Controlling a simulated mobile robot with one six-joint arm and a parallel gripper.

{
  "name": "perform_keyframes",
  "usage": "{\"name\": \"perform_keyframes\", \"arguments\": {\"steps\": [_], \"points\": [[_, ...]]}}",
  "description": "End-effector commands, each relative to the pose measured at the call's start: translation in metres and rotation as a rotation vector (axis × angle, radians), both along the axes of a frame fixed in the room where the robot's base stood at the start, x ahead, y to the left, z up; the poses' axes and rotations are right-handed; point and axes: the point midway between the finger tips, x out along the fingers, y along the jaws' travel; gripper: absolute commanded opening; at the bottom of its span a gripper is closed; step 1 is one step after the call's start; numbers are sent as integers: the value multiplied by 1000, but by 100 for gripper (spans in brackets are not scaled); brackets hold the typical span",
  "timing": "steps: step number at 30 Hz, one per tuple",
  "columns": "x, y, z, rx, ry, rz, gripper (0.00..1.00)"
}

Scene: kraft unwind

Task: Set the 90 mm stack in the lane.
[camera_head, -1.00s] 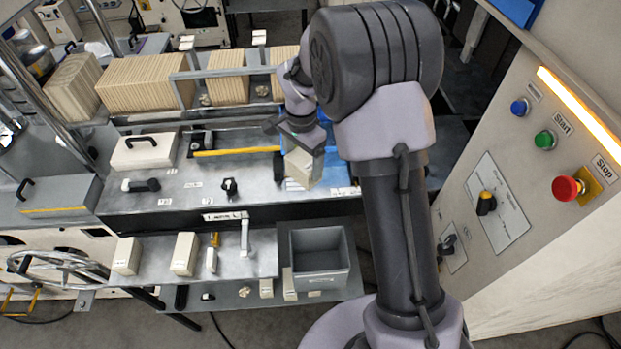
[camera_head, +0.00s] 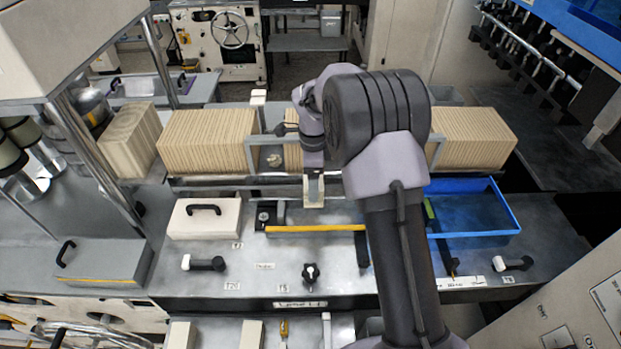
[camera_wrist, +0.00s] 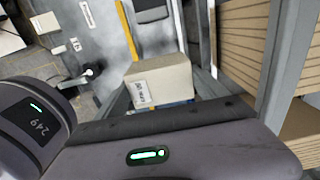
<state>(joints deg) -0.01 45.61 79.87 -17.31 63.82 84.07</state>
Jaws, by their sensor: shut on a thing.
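My gripper (camera_head: 314,194) is shut on a small pale kraft stack (camera_wrist: 160,82), which has a white printed label on its side in the wrist view. In the head view the stack (camera_head: 314,188) hangs upright at the front of the rail with the big board packs. It is behind the yellow-edged bar (camera_head: 310,228); whether it touches the surface below is unclear. I cannot read the stack's size or tell for sure which strip is the lane. My forearm hides part of the bench to the right.
A blue tray (camera_head: 470,212) is to the right of my arm.

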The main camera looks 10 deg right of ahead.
Motion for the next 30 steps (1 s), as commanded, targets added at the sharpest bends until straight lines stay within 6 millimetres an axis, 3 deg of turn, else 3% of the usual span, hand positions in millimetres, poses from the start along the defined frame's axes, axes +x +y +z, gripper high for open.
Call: {"name": "perform_keyframes", "arguments": {"steps": [30], "points": [[0, 0, -99, 0, 0, 2, 37]]}}
